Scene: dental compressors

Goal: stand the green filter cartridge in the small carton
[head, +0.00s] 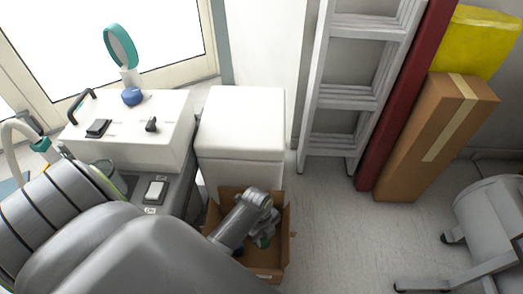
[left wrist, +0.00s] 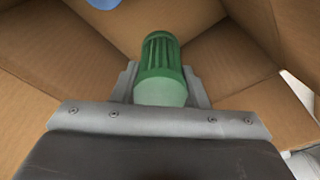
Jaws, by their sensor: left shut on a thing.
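The small carton (head: 289,236) stands open on the floor in the head view, with its flaps spread. In the left wrist view its brown cardboard walls (left wrist: 60,45) surround the gripper. My left gripper (head: 264,235) reaches down into the carton's opening. It is shut on the green filter cartridge (left wrist: 160,70), a ribbed green cylinder with a paler end toward the camera. Only a little green shows in the head view, behind the gripper. I cannot tell whether the cartridge touches the carton's bottom. My right gripper is not in view.
A blue thing (left wrist: 103,3) shows at the top edge of the left wrist view. A white cabinet (head: 240,130) stands right behind the carton. A grey unit (head: 150,190) is to the left. Floor (head: 335,225) to the right is clear, up to a grey wheeled stand (head: 485,225).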

